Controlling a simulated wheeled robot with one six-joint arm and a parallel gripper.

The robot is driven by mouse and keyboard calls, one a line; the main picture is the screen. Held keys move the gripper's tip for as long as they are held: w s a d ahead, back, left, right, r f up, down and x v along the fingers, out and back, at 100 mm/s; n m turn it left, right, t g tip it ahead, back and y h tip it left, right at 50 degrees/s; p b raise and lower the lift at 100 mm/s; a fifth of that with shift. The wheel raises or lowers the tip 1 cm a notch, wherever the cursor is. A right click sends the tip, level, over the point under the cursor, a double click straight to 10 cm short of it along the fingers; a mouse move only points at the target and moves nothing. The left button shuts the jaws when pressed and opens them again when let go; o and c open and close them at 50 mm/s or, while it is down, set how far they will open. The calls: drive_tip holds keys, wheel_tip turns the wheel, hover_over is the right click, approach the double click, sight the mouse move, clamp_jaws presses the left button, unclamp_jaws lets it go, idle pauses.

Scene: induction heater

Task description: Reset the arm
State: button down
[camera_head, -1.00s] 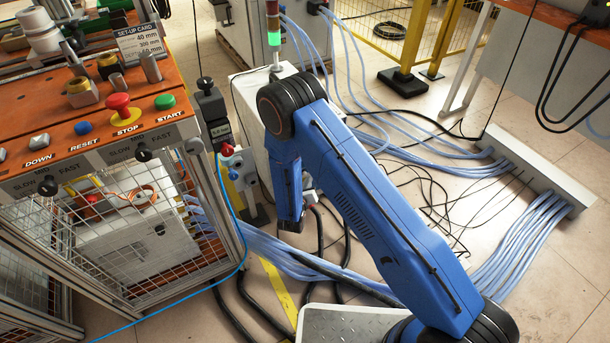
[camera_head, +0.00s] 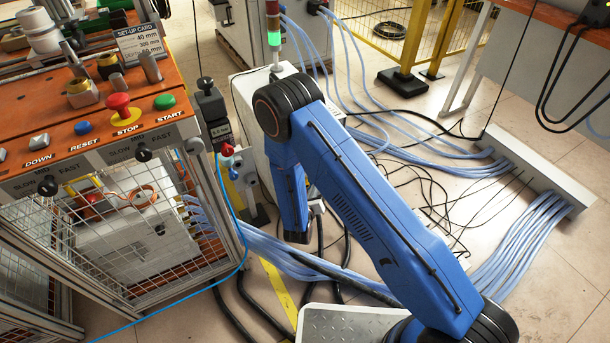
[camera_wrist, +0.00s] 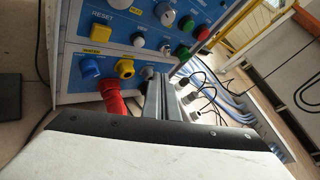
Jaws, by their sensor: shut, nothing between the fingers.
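My gripper (camera_wrist: 162,98) shows in the wrist view as two grey fingers side by side, shut with nothing between them. It points toward the lower part of a blue-faced panel (camera_wrist: 120,45); I cannot tell whether the fingertips touch it. A red plug (camera_wrist: 112,97) sits just left of the fingers, below a yellow connector (camera_wrist: 125,69) and a blue connector (camera_wrist: 89,67). In the head view my blue arm is bent, with its forearm hanging down beside the white cabinet (camera_head: 243,98). The gripper itself is hidden there.
An orange-topped bench (camera_head: 65,110) with buttons and a mesh-guarded front stands at the left. Blue hoses (camera_head: 300,262) and black cables run across the floor around my arm. A grey cable duct (camera_head: 540,170) lies at the right. Yellow fencing (camera_head: 415,40) stands at the back.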

drive_tip(key=shift+r, duration=0.1)
idle(0.5)
drive_tip(key=d+r+m+g+h, duration=0.75)
drive_tip(key=d+r+m, duration=0.85)
drive_tip(key=d+r, duration=1.05)
drive_tip(key=s+d+r+m+g+y, duration=0.1)
drive_tip(key=s+d+r+m+g, duration=0.1)
drive_tip(key=s+d+r+m, duration=0.4)
drive_tip(key=s+d+r+m+g, duration=0.25)
drive_tip(key=s+r, duration=0.25)
drive_tip(key=s, duration=0.3)
drive_tip(key=s+d+r+m+g+y, duration=0.1)
drive_tip(key=s+d+r+m, duration=0.2)
drive_tip(key=s+r+m, duration=0.35)
drive_tip(key=s+a+r+m+t+y, duration=0.1)
drive_tip(key=s+a+m+y, duration=0.1)
drive_tip(key=s, duration=0.3)
drive_tip(key=s+a+r+m+t+y, duration=0.1)
drive_tip(key=s+r+m+y, duration=0.1)
drive_tip(key=s, duration=0.4)
drive_tip(key=s+a+r+m+t+y, duration=0.1)
drive_tip(key=s+a+r+m+y, duration=0.1)
drive_tip(key=s+m+y, duration=0.1)
drive_tip(key=shift+s+a+m+y, duration=0.35)
drive_tip(key=shift+s+m, duration=0.45)
drive_tip(key=shift+s, duration=0.6)
